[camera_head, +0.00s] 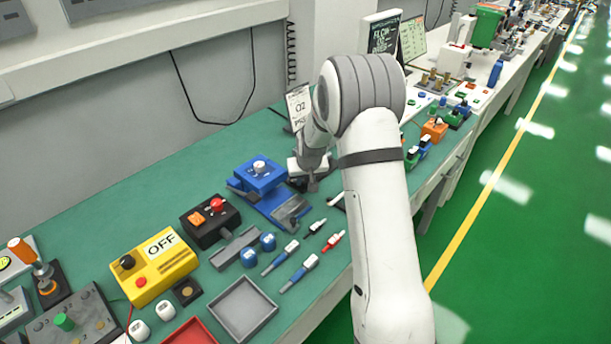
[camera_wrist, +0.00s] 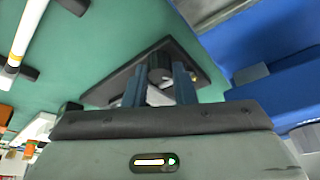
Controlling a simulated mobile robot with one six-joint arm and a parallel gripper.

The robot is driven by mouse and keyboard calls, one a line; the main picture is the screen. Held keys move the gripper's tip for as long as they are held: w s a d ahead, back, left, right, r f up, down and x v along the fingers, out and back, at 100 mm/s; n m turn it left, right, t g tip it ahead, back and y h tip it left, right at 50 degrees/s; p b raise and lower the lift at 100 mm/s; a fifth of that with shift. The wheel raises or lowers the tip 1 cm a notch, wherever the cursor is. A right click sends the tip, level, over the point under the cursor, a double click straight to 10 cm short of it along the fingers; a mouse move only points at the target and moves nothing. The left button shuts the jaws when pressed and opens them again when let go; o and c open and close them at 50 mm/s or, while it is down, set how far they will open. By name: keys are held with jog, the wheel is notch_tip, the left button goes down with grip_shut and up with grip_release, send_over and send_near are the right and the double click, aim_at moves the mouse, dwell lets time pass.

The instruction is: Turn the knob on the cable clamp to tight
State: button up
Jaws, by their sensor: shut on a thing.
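My gripper (camera_wrist: 160,86) points down at a dark plate on the green bench top. Its two blue-grey fingers stand on either side of a round black knob (camera_wrist: 160,64), and it is shut on this knob. The knob sits on the dark base plate (camera_wrist: 205,66), which I take to be the cable clamp. Any tight or loose marking is not readable. In the head view my gripper (camera_head: 312,184) is low over the bench, right of the blue device, and the clamp is mostly hidden by my gripper and arm.
A blue device (camera_head: 258,174) with a pale knob stands close to the left of my gripper; its blue body fills the wrist view's right side (camera_wrist: 260,45). A sign reading O2 (camera_head: 298,105) stands behind. Connectors (camera_head: 301,272) and a grey tray (camera_head: 243,310) lie nearer the front.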

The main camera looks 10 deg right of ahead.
jog(key=shift+m, duration=0.6)
jog(key=o, duration=1)
jog(key=shift+a+b+v, duration=0.2)
jog(key=shift+b+v, duration=0.6)
jog(key=shift+v, duration=3.1)
